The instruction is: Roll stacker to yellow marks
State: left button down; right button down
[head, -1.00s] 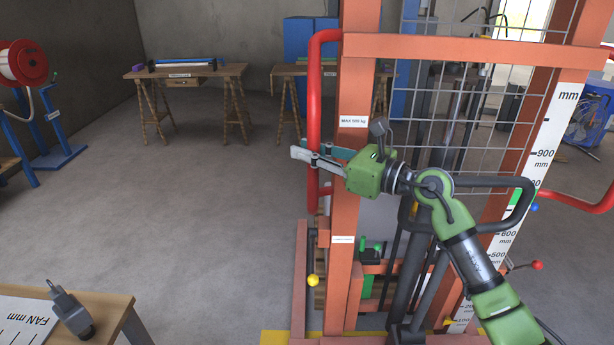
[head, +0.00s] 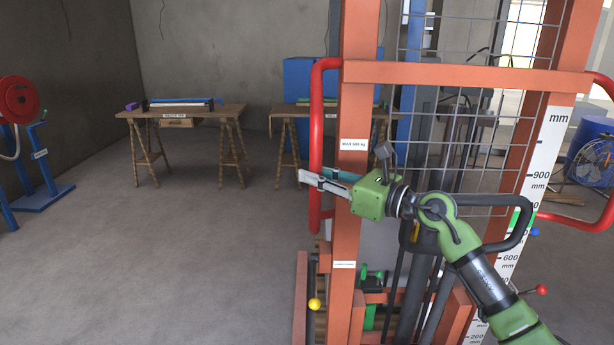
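The stacker is an orange steel frame (head: 460,75) with a wire mesh and a height scale (head: 541,170). It stands upright right of centre in the head view. A red bar handle (head: 317,110) is on its left post, and another red handle (head: 572,222) is on its right side. My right gripper (head: 326,179), on a green arm from the lower right, has its fingers on either side of the left red handle and looks shut on it. The fingertip contact is partly hidden. My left gripper is out of view. No yellow floor marks show now.
Two wooden trestle tables, one at the left (head: 183,113) and one behind the stacker (head: 290,111), stand along the back wall. A red reel on a blue stand (head: 45,195) is at the far left. A blue fan (head: 592,160) is at the right. The grey floor left of the stacker is clear.

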jog(key=shift+s+a+f, duration=0.15)
jog(key=shift+s, duration=0.5)
jog(key=shift+s+a+f, duration=0.1)
jog(key=shift+s+a, duration=0.05)
jog(key=shift+s, duration=0.45)
jog(key=c, duration=1.9)
grip_release()
jog(key=shift+s+r, duration=0.5)
jog(key=shift+s, duration=0.15)
jog(key=v, duration=1.1)
jog(key=shift+s+d+r, duration=0.15)
jog(key=shift+s+d, duration=0.1)
jog(key=shift+s, duration=0.1)
